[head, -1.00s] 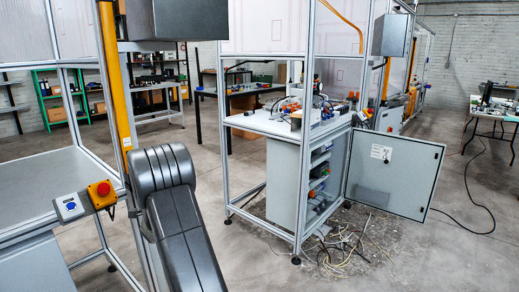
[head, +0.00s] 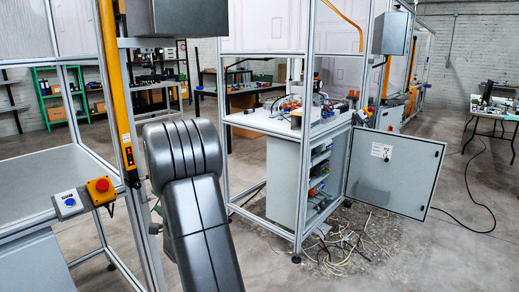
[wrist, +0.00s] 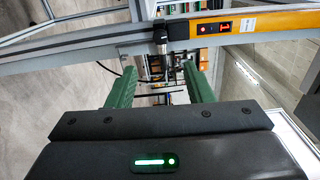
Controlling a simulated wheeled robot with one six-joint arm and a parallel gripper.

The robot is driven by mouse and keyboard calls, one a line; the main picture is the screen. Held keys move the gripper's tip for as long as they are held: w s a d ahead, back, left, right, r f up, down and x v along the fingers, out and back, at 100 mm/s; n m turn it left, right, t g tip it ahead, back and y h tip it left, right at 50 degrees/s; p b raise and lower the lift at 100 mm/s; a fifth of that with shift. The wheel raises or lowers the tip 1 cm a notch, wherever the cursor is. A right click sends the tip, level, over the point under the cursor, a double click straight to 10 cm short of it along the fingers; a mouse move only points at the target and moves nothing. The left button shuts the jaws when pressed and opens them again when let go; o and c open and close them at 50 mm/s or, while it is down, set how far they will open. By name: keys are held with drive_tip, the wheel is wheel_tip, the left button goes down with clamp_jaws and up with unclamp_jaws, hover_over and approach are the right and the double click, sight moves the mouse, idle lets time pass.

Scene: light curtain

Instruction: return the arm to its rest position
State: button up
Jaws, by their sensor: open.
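My gripper (wrist: 160,90) shows in the wrist view with two green fingers set wide apart and nothing between them. A metal frame post with a yellow light curtain bar (wrist: 262,24) crosses the view beyond the fingertips. The bar carries a small red-lit display. In the head view my own dark grey arm rises at the lower middle-left, beside the yellow light curtain (head: 116,90). My gripper is not visible in the head view. The arm's links overlap part of the frame post there, and I cannot tell the gap between them.
A red emergency stop button (head: 101,186) and a blue button box (head: 69,203) sit on the left frame. A framed workstation (head: 265,123) stands in the middle, its cabinet door (head: 395,180) open. Loose cables (head: 350,250) lie on the floor. Open floor lies at the lower right.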

sight(139, 186)
drive_tip(key=p+x, duration=0.1)
drive_tip(key=x, duration=1.1)
drive_tip(key=shift+w+a, duration=0.25)
drive_tip(key=shift+a, duration=0.05)
drive_tip(key=shift+w+a, duration=0.25)
drive_tip(key=n, duration=0.4)
drive_tip(key=shift+d+f+n+b, duration=0.1)
drive_tip(key=shift+n+b, duration=0.2)
drive_tip(key=shift+b, duration=0.1)
drive_tip(key=n, duration=0.4)
drive_tip(key=shift+n+b, duration=0.4)
drive_tip(key=n, duration=0.4)
drive_tip(key=shift+n, duration=0.4)
drive_tip(key=shift+n+p, duration=0.5)
drive_tip(key=shift+n, duration=1.6)
drive_tip(key=shift+d, duration=0.15)
